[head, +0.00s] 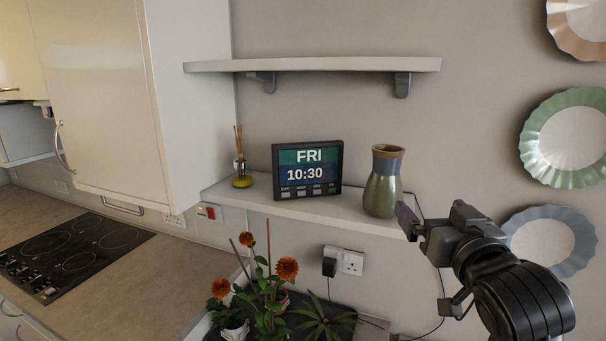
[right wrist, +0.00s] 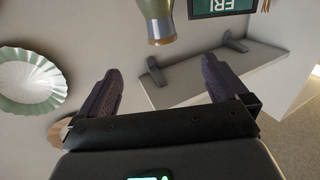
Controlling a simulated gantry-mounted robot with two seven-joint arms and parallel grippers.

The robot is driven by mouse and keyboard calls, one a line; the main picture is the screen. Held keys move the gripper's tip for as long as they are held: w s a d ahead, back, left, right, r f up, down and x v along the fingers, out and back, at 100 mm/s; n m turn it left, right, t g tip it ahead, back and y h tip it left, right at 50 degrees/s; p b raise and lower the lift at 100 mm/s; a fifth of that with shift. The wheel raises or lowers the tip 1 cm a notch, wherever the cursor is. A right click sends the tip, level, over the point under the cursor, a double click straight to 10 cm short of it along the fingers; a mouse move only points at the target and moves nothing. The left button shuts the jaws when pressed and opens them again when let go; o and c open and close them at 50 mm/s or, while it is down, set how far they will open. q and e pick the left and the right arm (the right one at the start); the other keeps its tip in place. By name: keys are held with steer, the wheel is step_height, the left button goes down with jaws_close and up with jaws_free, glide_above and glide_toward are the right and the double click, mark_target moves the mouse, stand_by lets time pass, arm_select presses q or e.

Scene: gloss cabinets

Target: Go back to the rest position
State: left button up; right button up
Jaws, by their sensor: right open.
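My right gripper (head: 422,222) is in the lower right of the head view, just right of the green and brown vase (head: 383,182). Its fingers are open. In the right wrist view, which looks upside down, the two fingers (right wrist: 160,66) stand wide apart with nothing between them. The vase (right wrist: 158,20) shows at the top of that view, beyond the fingertips and apart from them. It stands upright at the right end of the lower shelf (head: 345,212). My left gripper is not in view.
A clock (head: 307,170) and a reed diffuser (head: 242,178) share the lower shelf. An empty upper shelf (head: 315,65) hangs above. Potted orange flowers (head: 262,290) stand below. Wall plates, including a green one (head: 566,138), hang right. A hob (head: 75,250) lies left.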

steer(key=s+f+g+p, duration=0.3)
steer(key=f+g, duration=0.1)
steer(key=f, duration=1.1)
steer(key=s+f+g+p, duration=0.2)
steer(key=s+f+g, duration=0.1)
steer(key=f, duration=1.2)
steer(key=s+f+g+p, duration=0.3)
steer(key=s+f+g, duration=0.1)
steer(key=s+f, duration=0.8)
arm_select(q)
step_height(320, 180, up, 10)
steer(key=p, duration=0.2)
arm_select(e)
steer(key=s+n+g, duration=0.1)
steer(key=s+g, duration=0.2)
steer(key=s, duration=1.3)
steer(key=shift+d+r, duration=0.15)
steer(key=shift+r, duration=0.1)
